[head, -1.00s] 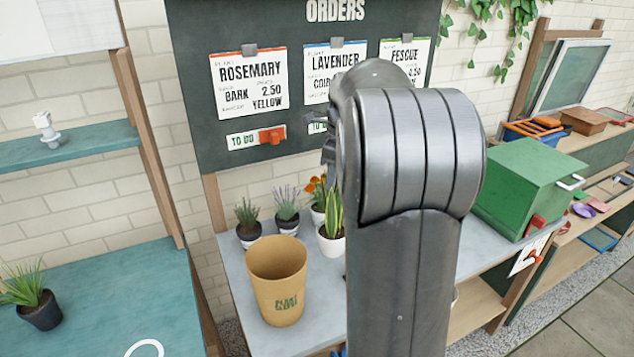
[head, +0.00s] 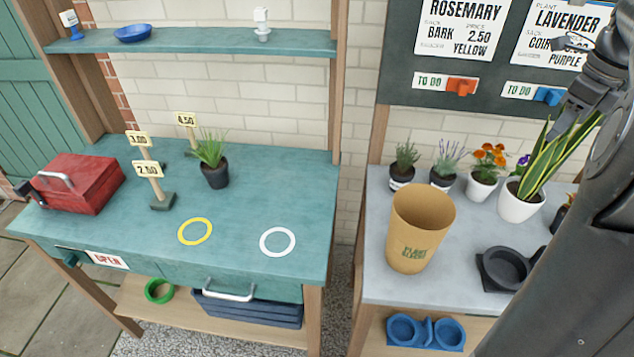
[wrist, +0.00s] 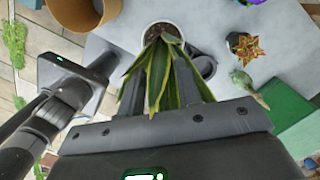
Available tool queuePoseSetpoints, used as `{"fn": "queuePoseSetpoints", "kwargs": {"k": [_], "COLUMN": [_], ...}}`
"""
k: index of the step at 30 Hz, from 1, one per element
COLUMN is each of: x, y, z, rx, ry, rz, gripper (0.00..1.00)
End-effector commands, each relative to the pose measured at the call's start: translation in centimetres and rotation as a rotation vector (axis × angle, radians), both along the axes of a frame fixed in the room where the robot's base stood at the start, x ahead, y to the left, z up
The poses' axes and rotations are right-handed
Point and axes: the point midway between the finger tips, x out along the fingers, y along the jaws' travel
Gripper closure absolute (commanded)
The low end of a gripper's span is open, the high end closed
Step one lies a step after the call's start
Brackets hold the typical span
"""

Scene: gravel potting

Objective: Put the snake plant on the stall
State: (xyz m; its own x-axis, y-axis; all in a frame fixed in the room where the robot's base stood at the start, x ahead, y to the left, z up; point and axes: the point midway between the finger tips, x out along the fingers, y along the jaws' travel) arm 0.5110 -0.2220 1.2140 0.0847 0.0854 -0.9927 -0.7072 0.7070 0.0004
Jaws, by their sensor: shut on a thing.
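The snake plant (head: 522,203), with long yellow-edged leaves in a white pot, appears held up over the grey bench at the right of the head view. In the wrist view its pot (wrist: 177,29) is beyond the fingertips and its leaves lie between the fingers. My gripper (head: 572,116) is at the leaves above the pot, shut on the plant; its fingers also show in the wrist view (wrist: 162,80). The exact contact is hidden by the leaves. The stall (head: 110,222) is the teal table at left, with a yellow ring (head: 181,238) and a white ring (head: 263,248) on top.
On the stall stand a red box (head: 80,185), price signs (head: 148,170) and a potted grass (head: 215,175). A tan bucket (head: 415,225), small potted plants and a black saucer (head: 507,268) are on the grey bench. The stall's front right is clear around the rings.

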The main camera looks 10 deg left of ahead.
Motion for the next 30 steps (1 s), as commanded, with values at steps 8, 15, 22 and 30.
{"fn": "queuePoseSetpoints", "kwargs": {"k": [8,15,22,30], "x": [0.1,0.0,0.8,2.5], "y": [0.0,0.0,1.1,3.8], "z": [3.4,5.1,5.5,5.5], "rx": [-0.001,-0.001,-0.001,-0.002], "ry": [-0.002,-0.003,-0.001,-0.001], "rz": [0.001,0.001,0.024,0.08], "gripper": [1.0,1.0,1.0,1.0]}}
